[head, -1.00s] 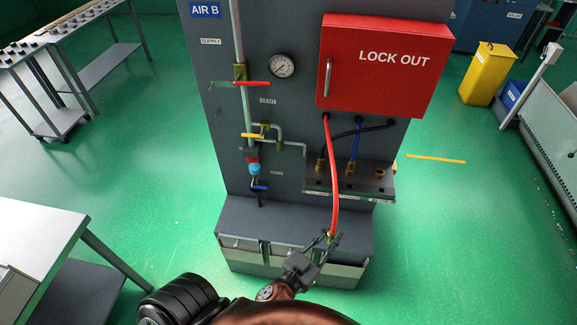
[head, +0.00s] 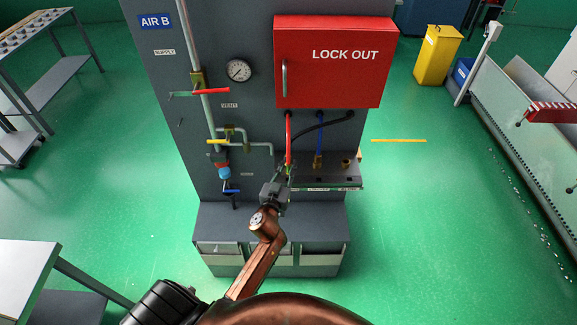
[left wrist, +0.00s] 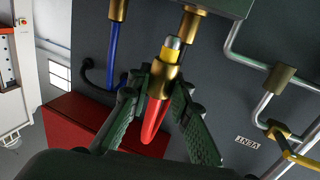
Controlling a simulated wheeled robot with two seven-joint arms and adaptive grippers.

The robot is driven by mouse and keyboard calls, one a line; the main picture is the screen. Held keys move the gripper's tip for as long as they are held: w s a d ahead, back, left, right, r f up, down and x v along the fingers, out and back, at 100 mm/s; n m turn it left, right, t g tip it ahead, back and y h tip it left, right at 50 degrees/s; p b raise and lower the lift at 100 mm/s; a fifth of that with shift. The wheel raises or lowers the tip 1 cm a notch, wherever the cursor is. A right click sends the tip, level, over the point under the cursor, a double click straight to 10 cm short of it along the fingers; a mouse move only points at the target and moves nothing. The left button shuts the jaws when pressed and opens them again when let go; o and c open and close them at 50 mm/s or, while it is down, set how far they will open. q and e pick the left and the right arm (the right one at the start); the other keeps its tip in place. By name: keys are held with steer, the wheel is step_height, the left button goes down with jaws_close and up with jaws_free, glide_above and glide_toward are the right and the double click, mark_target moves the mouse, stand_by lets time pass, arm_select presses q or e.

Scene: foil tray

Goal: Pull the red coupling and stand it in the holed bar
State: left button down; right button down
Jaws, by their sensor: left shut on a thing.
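My left gripper (head: 280,181) is shut on the red coupling, in front of the panel at the left end of the grey bar (head: 335,183). In the left wrist view, the coupling (left wrist: 165,77) has a brass and yellow collar and a silver tip, and its red hose (left wrist: 154,122) trails away between the green fingers. The tip lies near a brass fitting (left wrist: 191,24) under the bar's edge (left wrist: 225,7); I cannot tell whether they touch. In the head view the gripper hides the coupling. My right gripper is not in view.
A brass fitting (head: 346,163) without a hose stands at the bar's right. Pipes and valves (head: 224,170) are at the left; bins (head: 220,262) stand below.

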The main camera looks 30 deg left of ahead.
arm_select(q)
steer(key=shift+f+b, duration=2.15)
steer(key=shift+f, duration=0.4)
steer(key=c, duration=1.7)
jaws_free()
steer(key=shift+s, duration=0.1)
